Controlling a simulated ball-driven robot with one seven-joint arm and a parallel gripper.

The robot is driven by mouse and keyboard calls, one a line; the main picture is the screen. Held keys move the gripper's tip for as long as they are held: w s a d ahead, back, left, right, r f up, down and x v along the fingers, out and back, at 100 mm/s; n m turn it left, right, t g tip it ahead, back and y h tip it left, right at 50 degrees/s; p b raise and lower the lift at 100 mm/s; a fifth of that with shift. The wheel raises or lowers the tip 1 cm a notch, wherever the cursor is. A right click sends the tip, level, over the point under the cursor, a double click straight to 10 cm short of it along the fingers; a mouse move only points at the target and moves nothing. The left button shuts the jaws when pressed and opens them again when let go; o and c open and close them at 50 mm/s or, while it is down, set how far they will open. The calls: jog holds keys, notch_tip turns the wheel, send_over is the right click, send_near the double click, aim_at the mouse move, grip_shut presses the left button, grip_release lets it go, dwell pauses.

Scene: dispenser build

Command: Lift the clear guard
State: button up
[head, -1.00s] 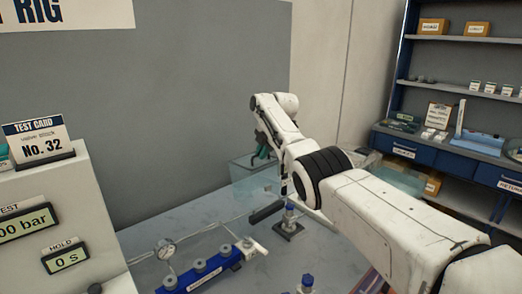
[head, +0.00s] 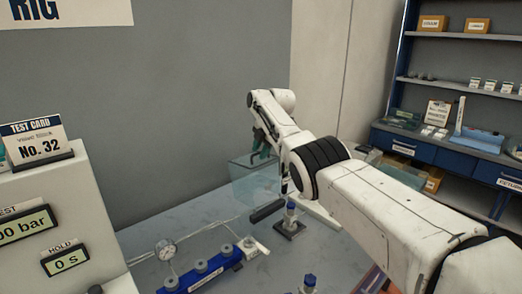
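The clear guard (head: 252,183) is a see-through, bluish panelled cover at the back of the grey bench, in the middle of the head view.
A blue manifold (head: 205,276) with grey knobs, a round gauge (head: 165,249) and a small valve post (head: 290,217) stand on the bench in front. A black bar (head: 267,211) lies near the guard. A display cabinet (head: 62,222) is at left, shelves (head: 462,44) at right.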

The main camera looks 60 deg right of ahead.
jog(key=b+v, duration=0.2)
jog(key=v, duration=0.8)
jog(key=shift+r+b, duration=0.3)
jog(key=shift+s, duration=0.15)
dwell(0.5)
